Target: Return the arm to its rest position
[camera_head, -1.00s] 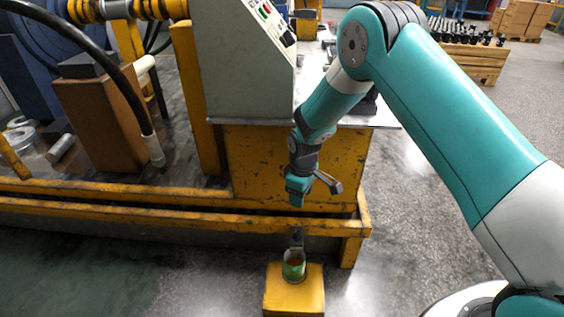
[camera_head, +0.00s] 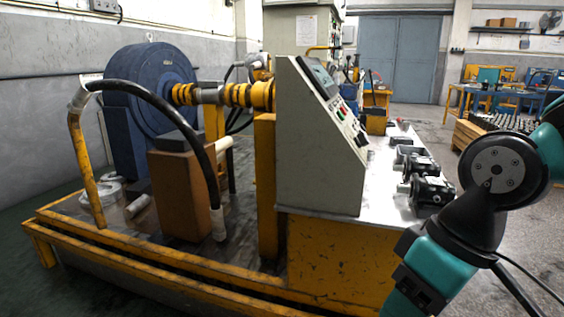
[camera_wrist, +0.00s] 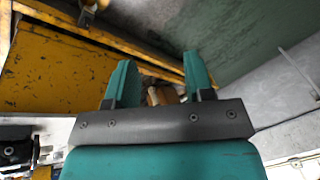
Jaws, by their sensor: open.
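My arm (camera_head: 497,172) is folded at the right edge of the head view, with a teal link running down to the bottom edge beside the yellow cabinet. The gripper end is not visible there. In the wrist view my gripper (camera_wrist: 158,62) shows two teal fingers set apart. The gap between them looks empty. A small orange-brown thing (camera_wrist: 162,95) shows between and beyond the fingers, partly hidden; I cannot tell what it is.
The yellow-framed machine bench (camera_head: 335,255) stands close to my arm. Its grey control panel (camera_head: 318,150) rises left of the arm. Several black motor parts (camera_head: 432,192) lie on the metal top (camera_head: 385,205). Grey floor (camera_head: 428,142) is open behind.

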